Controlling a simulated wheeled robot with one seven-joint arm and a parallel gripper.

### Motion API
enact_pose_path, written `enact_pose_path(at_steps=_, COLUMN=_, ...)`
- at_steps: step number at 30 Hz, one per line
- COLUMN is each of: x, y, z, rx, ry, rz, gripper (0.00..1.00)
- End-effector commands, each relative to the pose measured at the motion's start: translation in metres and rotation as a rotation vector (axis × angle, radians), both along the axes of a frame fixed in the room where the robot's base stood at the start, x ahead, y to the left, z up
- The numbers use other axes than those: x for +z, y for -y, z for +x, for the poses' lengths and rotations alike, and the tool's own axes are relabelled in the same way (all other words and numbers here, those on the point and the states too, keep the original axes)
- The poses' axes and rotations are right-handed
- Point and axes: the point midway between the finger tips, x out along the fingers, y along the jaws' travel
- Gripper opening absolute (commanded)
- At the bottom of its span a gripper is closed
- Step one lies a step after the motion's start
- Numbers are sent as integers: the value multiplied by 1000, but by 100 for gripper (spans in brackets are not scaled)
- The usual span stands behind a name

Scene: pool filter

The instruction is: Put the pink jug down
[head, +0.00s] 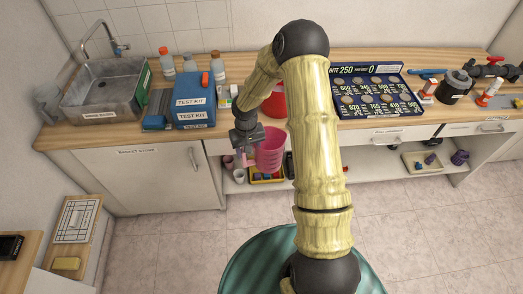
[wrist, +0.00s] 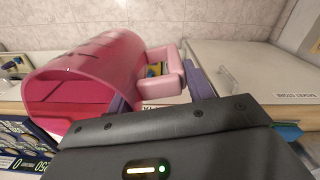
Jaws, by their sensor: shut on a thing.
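The pink jug (head: 270,149) hangs in the air in front of the counter's front edge in the head view. My gripper (head: 248,143) is shut on it from its left side. In the wrist view the pink jug (wrist: 90,80) lies across the upper left with its open mouth toward the lower left. Its handle (wrist: 163,76) is by my gripper's fingers (wrist: 160,92). The exact contact on the handle is partly hidden by the dark gripper body.
The wooden counter (head: 138,132) holds a sink (head: 106,90), blue test kit boxes (head: 195,100), bottles, a red container (head: 275,102) and a dark numbered board (head: 375,92). An open shelf below the counter holds cups and a yellow tray (head: 266,177). The floor in front is clear.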

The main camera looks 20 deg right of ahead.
Motion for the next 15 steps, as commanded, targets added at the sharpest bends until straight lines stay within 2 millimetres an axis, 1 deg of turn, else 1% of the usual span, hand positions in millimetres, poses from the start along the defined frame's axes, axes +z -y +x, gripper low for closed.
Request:
enact_pose_path(at_steps=2, x=-1, y=0, z=-1, rx=0, ry=0, rz=0, gripper=15)
enact_pose_path(at_steps=4, x=-6, y=-1, z=-4, rx=2, ry=-2, rz=0, gripper=15)
enact_pose_path(at_steps=10, x=-41, y=-2, z=-32, rx=6, ry=-8, rz=-1, gripper=15)
enact_pose_path(at_steps=12, x=-50, y=-2, z=-40, rx=4, ry=-4, rz=-1, gripper=15)
enact_pose_path(at_steps=15, x=-55, y=-1, z=-44, rx=1, ry=0, rz=-1, gripper=15)
